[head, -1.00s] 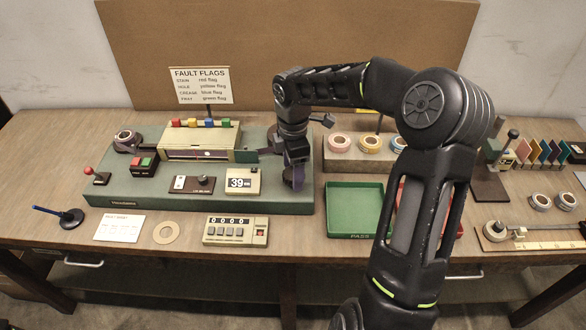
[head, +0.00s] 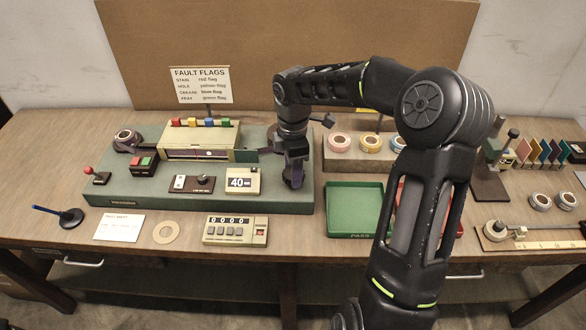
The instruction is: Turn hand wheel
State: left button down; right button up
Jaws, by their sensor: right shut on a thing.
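The tape winding machine sits on a green base (head: 130,199) at the left of the table. My right arm reaches over from the right, and its gripper (head: 293,180) points down at the right end of the base. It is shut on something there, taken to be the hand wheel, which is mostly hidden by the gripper. A small cream counter (head: 240,182) just left of the gripper reads 40. My left gripper is not in view.
A green tray (head: 352,206) marked PASS lies right of the base, partly behind my arm. Tape rolls (head: 340,143) stand on a rack behind it. A cream counter box (head: 235,230) with zeros and a paper card (head: 119,227) lie in front.

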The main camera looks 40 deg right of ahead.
jog(key=m+b, duration=0.1)
jog(key=m, duration=0.3)
jog(key=shift+m+b, duration=0.3)
jog(key=shift+b, duration=0.05)
jog(key=m+b, duration=0.1)
jog(key=m, duration=0.3)
dwell(0.5)
jog(key=o, duration=1.4)
jog(key=shift+r, duration=0.1)
jog(key=shift+r+b, duration=0.4)
jog(key=shift+r, duration=3.45)
